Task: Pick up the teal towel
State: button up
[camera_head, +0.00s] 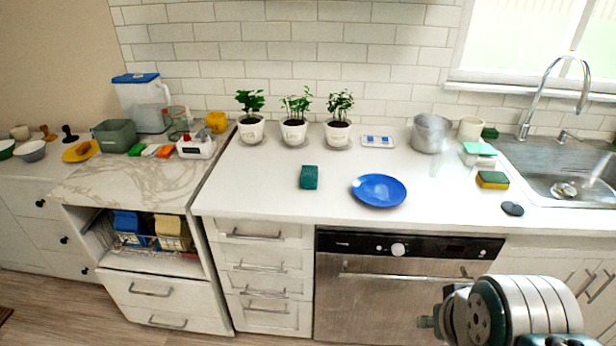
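A small dark teal cloth-like block (309,177), which looks like a folded towel, lies on the white counter, left of a blue plate (379,190). It appears flat on the counter with nothing touching it. A paler teal item (480,149) lies near the sink's left side; I cannot tell what it is. Part of my arm shows at the bottom right, in front of the dishwasher and cabinet, well away from the dark teal block. My gripper's fingers are not visible.
Three potted plants (294,132) stand behind the teal block. A metal pot (430,134), a sponge (492,179) and a dark round item (512,208) are toward the sink (540,170). The counter in front of the block is clear. A dishwasher (400,290) is below.

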aim_at(309, 176)
jog(key=i+j, duration=1.15)
jog(key=i, duration=0.1)
